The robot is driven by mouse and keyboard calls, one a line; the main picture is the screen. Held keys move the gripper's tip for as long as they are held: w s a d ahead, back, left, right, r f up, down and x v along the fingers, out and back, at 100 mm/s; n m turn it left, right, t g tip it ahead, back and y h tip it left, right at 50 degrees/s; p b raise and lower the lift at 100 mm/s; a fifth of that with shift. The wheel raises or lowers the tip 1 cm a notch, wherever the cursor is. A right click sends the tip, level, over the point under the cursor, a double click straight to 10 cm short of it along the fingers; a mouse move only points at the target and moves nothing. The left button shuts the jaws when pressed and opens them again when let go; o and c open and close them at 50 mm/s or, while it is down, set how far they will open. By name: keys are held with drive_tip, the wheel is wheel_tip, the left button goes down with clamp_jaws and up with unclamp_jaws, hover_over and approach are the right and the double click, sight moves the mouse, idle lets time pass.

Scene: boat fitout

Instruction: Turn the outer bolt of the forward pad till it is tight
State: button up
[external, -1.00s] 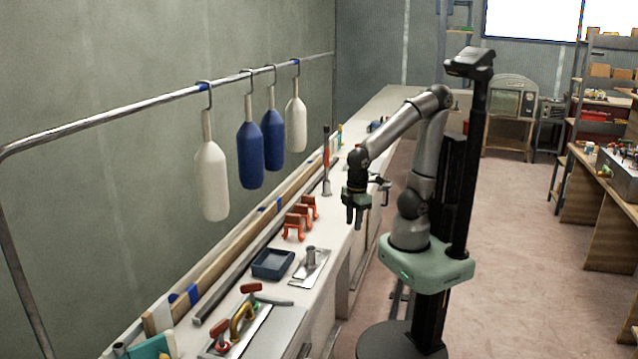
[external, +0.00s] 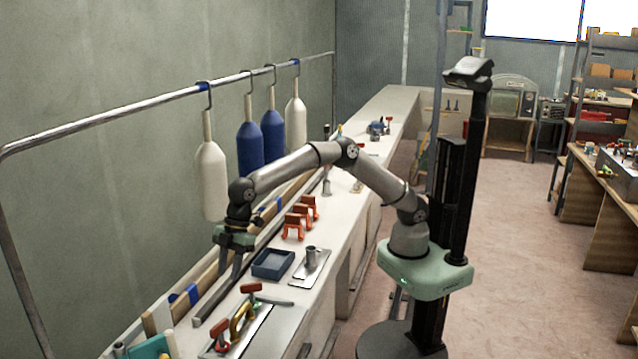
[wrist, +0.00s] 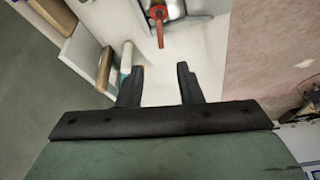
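My gripper (external: 229,275) hangs pointing down over the near part of the long white bench, left of the blue tray. In the wrist view its two fingers (wrist: 158,82) are apart with nothing between them. A flat metal plate with an upright grey cylinder (external: 310,257) lies right of the tray. A nearer metal plate (external: 257,325) carries red-handled clamps (external: 221,335) and a yellow handle (external: 241,318). A red handle (wrist: 159,25) shows ahead of the fingers in the wrist view. I cannot tell which part is the forward pad; no bolt head is clear.
A blue tray (external: 273,265) and orange brackets (external: 296,222) stand on the bench (external: 345,215). Bottle-shaped fenders (external: 250,150) hang from a rail (external: 150,106) above the left side. Long wooden strips (external: 207,280) lie along the wall.

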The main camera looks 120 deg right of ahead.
sight(220, 322)
drive_tip(key=p+x, duration=0.1)
drive_tip(key=x, duration=1.5)
drive_tip(key=shift+s, duration=0.1)
clamp_jaws()
